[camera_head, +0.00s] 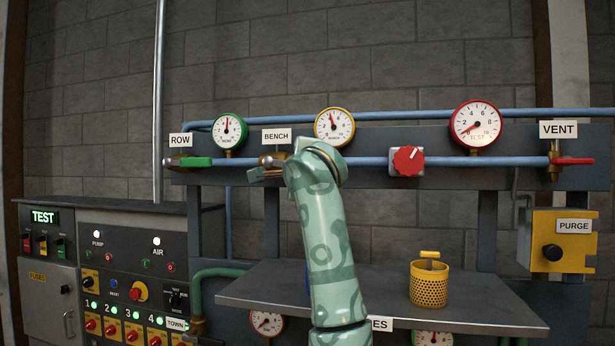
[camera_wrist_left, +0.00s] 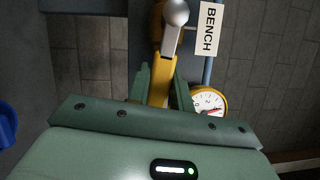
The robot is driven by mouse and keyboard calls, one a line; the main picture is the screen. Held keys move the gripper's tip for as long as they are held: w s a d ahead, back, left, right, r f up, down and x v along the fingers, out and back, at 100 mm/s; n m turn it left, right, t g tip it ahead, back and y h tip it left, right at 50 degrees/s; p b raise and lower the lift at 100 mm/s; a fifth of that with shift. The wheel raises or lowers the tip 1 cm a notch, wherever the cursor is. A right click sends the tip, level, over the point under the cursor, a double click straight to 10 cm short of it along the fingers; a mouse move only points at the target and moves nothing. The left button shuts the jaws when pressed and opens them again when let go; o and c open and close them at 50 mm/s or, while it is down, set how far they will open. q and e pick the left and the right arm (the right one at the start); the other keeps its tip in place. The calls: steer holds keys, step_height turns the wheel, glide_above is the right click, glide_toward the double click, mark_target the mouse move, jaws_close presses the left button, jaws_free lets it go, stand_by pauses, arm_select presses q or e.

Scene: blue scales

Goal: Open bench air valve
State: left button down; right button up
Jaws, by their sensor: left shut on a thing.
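The bench air valve (camera_head: 272,158) sits on the blue pipe under the BENCH label (camera_head: 276,136). My arm covers part of it in the head view. My left gripper (camera_head: 262,172) is at this valve. In the left wrist view, the two green fingers of my left gripper (camera_wrist_left: 160,88) are shut on the yellow valve handle (camera_wrist_left: 158,92). A silver rounded end (camera_wrist_left: 175,12) shows beyond the handle. The yellow-rimmed bench gauge (camera_head: 334,127) is above right of the valve. My right gripper is in neither view.
A green-handled valve (camera_head: 195,162) is left under ROW; a red-handled one (camera_head: 573,161) is right under VENT. A red knob (camera_head: 408,160) is on the same pipe. A yellow perforated cup (camera_head: 429,284) stands on the grey shelf (camera_head: 480,312). A control panel (camera_head: 130,280) is at left.

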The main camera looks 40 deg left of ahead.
arm_select(q)
steer(key=shift+r+n, duration=0.6)
steer(key=shift+n, duration=0.2)
steer(key=shift+r, duration=0.1)
steer(key=c, duration=1.2)
jaws_free()
steer(key=shift+c, duration=0.2)
steer(key=shift+w, duration=0.15)
steer(key=b+v, duration=0.5)
steer(key=v, duration=1.1)
steer(key=shift+r+b, duration=0.3)
steer(key=shift+d, duration=0.1)
